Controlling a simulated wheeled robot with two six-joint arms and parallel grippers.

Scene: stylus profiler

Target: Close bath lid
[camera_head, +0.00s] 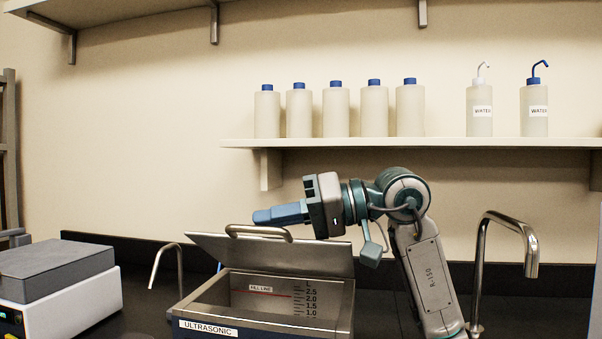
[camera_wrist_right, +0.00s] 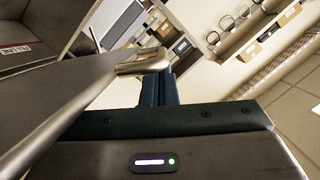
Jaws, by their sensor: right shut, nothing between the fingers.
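The ultrasonic bath (camera_head: 262,308) is a steel tank with an "ULTRASONIC" label and a fill line inside. Its lid (camera_head: 320,257) stands open, tilted back above the tank, with a curved bar handle (camera_head: 259,233) near its upper edge. My right gripper (camera_head: 256,217) reaches in from the right, its blue fingers shut and empty, just above the handle. In the right wrist view the fingers (camera_wrist_right: 158,88) lie beside the end of the handle (camera_wrist_right: 145,62); I cannot tell whether they touch. The lid (camera_wrist_right: 90,90) fills much of the left there. My left gripper is not in view.
A white device with a grey top (camera_head: 58,285) sits at the left on the dark bench. A thin tap (camera_head: 165,262) and a larger tap (camera_head: 531,255) stand either side of the bath. A shelf (camera_head: 420,143) above holds several bottles.

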